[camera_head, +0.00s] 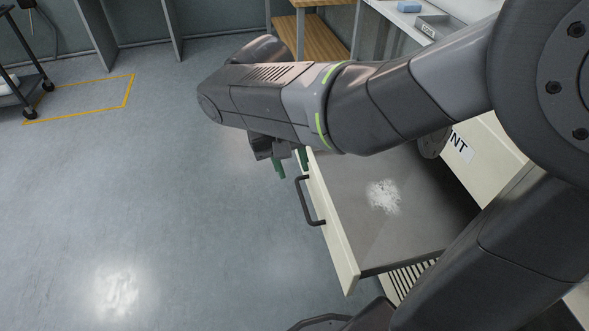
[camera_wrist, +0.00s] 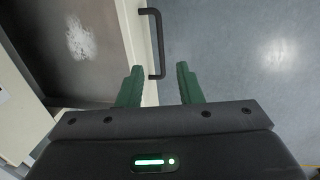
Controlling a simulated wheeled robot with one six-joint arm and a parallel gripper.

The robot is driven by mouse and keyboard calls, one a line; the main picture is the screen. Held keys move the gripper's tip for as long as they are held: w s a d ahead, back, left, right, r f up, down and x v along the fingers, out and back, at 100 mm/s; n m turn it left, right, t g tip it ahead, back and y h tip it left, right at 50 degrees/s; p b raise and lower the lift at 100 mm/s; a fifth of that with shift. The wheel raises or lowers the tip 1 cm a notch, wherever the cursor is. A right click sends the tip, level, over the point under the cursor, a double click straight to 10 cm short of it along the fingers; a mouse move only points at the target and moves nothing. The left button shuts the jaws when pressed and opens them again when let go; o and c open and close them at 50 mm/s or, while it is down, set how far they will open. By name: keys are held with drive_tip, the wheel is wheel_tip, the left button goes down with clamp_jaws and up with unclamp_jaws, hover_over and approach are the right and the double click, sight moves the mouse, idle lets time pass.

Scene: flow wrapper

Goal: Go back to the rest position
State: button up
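My gripper (camera_head: 290,163) hangs just above the far front edge of an open drawer. Its two green fingers show in the wrist view (camera_wrist: 158,86), spread apart with nothing between them. The drawer (camera_head: 343,240) is cream-coloured with a grey inside and is pulled out. Its dark bar handle (camera_head: 309,201) is on the front panel. In the wrist view the handle (camera_wrist: 157,42) lies beyond the fingertips, and it looks apart from them, though the height gap is hard to judge. My arm hides part of the drawer and cabinet.
The cream cabinet (camera_head: 487,150) with a partly hidden label stands to the right. A wooden shelf unit (camera_head: 322,40) and a bench with a grey tray (camera_head: 436,27) are at the back. A dark cart (camera_head: 22,90) stands far left near yellow floor tape. The floor (camera_head: 150,200) left of the drawer is clear.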

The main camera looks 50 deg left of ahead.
sight(306, 208)
idle(0.3)
drive_tip(key=f+b, duration=0.1)
drive_tip(key=f, duration=0.3)
drive_tip(key=w+f+b, duration=0.1)
drive_tip(key=f, duration=0.4)
drive_tip(key=w+d+f+b, duration=0.1)
drive_tip(key=f, duration=0.3)
drive_tip(key=shift+w+f, duration=0.25)
drive_tip(key=shift+f, duration=0.15)
drive_tip(key=shift+w+d+r, duration=0.15)
drive_tip(key=shift+w, duration=0.2)
